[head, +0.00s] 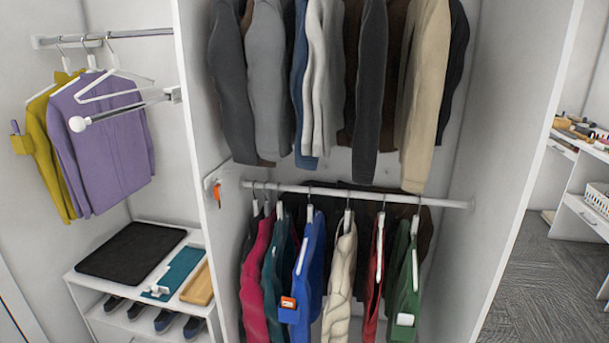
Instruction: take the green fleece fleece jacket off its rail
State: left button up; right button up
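A green jacket (401,262) hangs from a hanger at the right end of the lower rail (350,194) in the middle wardrobe bay. A white tag or patch (405,320) shows low on its front. A dark red garment (374,285) hangs close on its left, and the rail to its right is empty. I cannot tell its fabric for sure. A teal garment (276,280) hangs further left on the same rail. Neither of my grippers shows in this view.
Magenta (256,275), blue (309,270) and cream (340,285) garments share the lower rail. Several garments hang above it, low over the rail. A white wardrobe panel (515,200) stands right of the green jacket. A white rod (120,110) juts out at the left.

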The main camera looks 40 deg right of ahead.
aim_at(402, 296)
jog(key=z, duration=1.75)
